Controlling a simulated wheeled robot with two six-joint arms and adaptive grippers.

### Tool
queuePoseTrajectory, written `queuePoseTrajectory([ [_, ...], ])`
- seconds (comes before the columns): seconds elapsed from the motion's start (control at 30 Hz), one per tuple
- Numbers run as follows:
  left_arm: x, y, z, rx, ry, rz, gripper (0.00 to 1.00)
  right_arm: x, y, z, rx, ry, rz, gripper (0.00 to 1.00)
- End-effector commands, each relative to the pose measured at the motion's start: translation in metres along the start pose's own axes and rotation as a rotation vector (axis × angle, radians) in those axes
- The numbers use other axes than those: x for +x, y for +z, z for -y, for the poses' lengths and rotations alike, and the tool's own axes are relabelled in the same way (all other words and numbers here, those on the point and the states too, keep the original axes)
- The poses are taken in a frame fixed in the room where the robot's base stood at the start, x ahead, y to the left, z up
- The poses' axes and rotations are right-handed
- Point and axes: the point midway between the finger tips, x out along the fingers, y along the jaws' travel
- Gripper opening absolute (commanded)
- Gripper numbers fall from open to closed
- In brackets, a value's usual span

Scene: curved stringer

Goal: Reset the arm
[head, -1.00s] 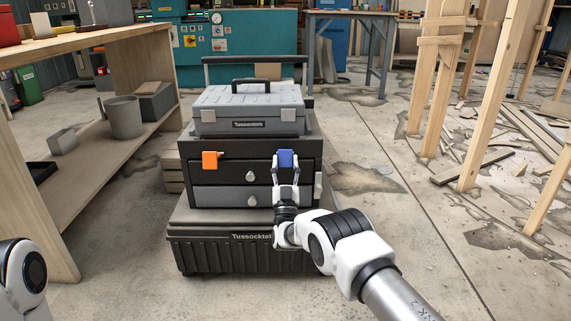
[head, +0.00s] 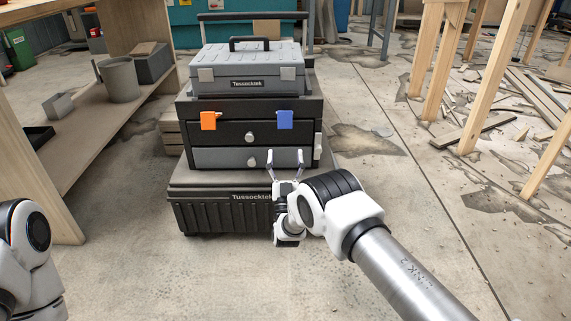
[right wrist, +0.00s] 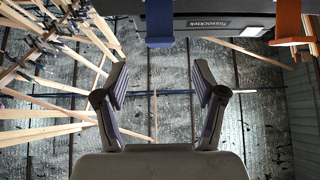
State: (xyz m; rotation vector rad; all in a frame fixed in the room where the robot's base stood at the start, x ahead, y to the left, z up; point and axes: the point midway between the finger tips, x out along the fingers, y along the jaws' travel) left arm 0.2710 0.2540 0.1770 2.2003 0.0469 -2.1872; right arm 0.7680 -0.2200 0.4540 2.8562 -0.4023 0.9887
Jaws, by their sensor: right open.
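My right arm reaches in from the lower right in the head view. Its right gripper (head: 285,160) is open and empty, in front of the lower grey drawer (head: 222,158) of the tool chest and below the blue tag (head: 285,120). In the right wrist view the two fingers (right wrist: 158,88) stand apart with nothing between them. The blue tag also shows there at the top (right wrist: 159,24), apart from the fingers. The orange tag (head: 208,121) hangs at the left of the upper black drawer (head: 250,133). Part of my left arm shows at the lower left; its gripper is out of view.
A grey toolbox (head: 249,72) sits on the chest, which stands on a black wheeled base (head: 205,213). A wooden shelf (head: 100,125) with grey containers stands left. Wooden posts (head: 490,80) and loose planks are at right. The concrete floor in front is clear.

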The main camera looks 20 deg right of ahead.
Motion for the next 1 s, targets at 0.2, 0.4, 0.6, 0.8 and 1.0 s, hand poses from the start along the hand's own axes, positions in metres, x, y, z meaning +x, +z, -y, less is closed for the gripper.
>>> queuePoseTrajectory([
  [0.2,0.0,0.0,0.0,0.0,0.0,0.0,0.7,-0.025,0.0,0.0,0.0,0.0,0.0,0.7],
  [0.4,0.0,0.0,0.0,0.0,0.0,0.0,0.7,-0.026,0.0,0.0,0.0,0.0,-0.001,0.7],
  [0.6,-0.018,0.0,0.0,0.0,0.0,0.001,0.7,-0.002,-0.021,-0.007,-0.003,0.013,-0.02,0.7],
  [0.8,-0.062,0.001,-0.001,0.003,0.0,0.002,0.7,-0.028,-0.017,-0.058,-0.097,-0.048,0.299,0.7],
  [1.0,-0.087,0.002,-0.001,0.006,0.0,0.005,0.7,-0.173,0.004,-0.105,-0.132,-0.17,0.979,0.7],
])
